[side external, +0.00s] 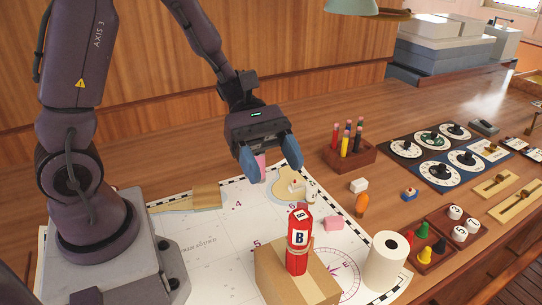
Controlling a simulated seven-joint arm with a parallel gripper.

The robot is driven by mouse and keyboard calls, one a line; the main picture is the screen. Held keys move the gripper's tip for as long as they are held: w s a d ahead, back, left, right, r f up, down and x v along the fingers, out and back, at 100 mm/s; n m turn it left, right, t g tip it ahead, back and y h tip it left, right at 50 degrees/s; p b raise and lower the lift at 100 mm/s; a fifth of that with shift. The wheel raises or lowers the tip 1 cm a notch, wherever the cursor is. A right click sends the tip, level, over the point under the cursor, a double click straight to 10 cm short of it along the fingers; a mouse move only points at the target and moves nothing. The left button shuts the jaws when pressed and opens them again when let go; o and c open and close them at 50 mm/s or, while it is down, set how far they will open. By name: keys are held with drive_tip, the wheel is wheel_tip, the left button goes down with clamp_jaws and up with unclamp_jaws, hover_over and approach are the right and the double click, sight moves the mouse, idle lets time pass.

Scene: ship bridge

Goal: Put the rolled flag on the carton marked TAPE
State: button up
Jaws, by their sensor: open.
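The rolled flag (299,250) is a red roll with a white label marked B and a tie around it. It stands upright on top of a brown cardboard carton (270,271) at the front of the chart. No TAPE marking can be read on the carton's visible faces. My gripper (271,168) is open, with its blue fingers pointing down. It is above and behind the flag in the picture, apart from it. A pink item shows between the fingers; I cannot tell whether it is touched.
A white paper roll (385,261) stands close to the carton's right. A pink block (333,222), an orange object (362,205) and a white block (358,185) lie around the chart (215,245). A wooden pen holder (349,156), dials and a tray of pegs (430,246) stand at right.

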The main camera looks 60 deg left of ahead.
drive_tip(key=s+a+r+m+t+y, duration=0.5)
drive_tip(key=r+m+y, duration=0.5)
drive_tip(key=m, duration=0.8)
drive_tip(key=s+a+y, duration=0.2)
drive_tip(key=s+y, duration=0.1)
drive_tip(key=shift+s+t, duration=0.2)
drive_tip(key=shift+t, duration=0.1)
